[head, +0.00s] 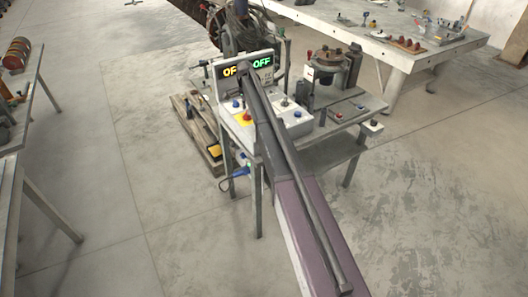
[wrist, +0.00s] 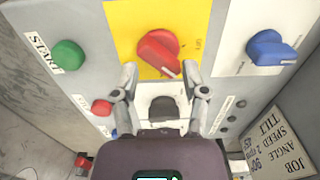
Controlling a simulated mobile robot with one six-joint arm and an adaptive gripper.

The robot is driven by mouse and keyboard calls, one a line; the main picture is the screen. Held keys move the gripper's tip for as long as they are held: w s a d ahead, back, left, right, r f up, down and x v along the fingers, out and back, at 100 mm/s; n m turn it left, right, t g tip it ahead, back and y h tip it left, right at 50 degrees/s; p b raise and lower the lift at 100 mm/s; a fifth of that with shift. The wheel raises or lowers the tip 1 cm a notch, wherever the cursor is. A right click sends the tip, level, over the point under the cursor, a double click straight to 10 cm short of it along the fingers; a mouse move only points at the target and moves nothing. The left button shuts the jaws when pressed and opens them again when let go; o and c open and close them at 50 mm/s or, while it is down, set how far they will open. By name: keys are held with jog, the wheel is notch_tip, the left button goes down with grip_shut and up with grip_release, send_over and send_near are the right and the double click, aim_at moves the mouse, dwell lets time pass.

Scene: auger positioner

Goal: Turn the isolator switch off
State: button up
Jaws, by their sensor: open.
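The isolator switch appears to be the red rotary knob (wrist: 158,52) on a yellow plate (wrist: 122,17) in the wrist view; its pointer end with a white mark slants to the lower right. My gripper (wrist: 160,73) is open, with its two fingertips apart on either side of the knob's lower end. I cannot tell whether they touch it. In the head view the yellow plate (head: 241,117) shows on the panel, partly behind my arm.
A green button (wrist: 68,55), a red button (wrist: 101,107) and a blue knob (wrist: 267,48) surround the plate. Above the panel, an amber display (head: 229,72) is partly hidden and a green display (head: 262,62) reads OFF. A long table (head: 340,30) stands behind.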

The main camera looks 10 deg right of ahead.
notch_tip(320, 180, up, 12)
jog(key=p, duration=1.1)
jog(key=s+f+n+b, duration=0.3)
jog(key=s, duration=0.8)
jog(key=s+f+n+b, duration=0.3)
jog(key=s+n, duration=0.1)
jog(key=s, duration=0.7)
jog(key=s+f+n+b, duration=0.3)
jog(key=s, duration=0.8)
jog(key=shift+f, duration=0.25)
jog(key=shift+w, duration=0.1)
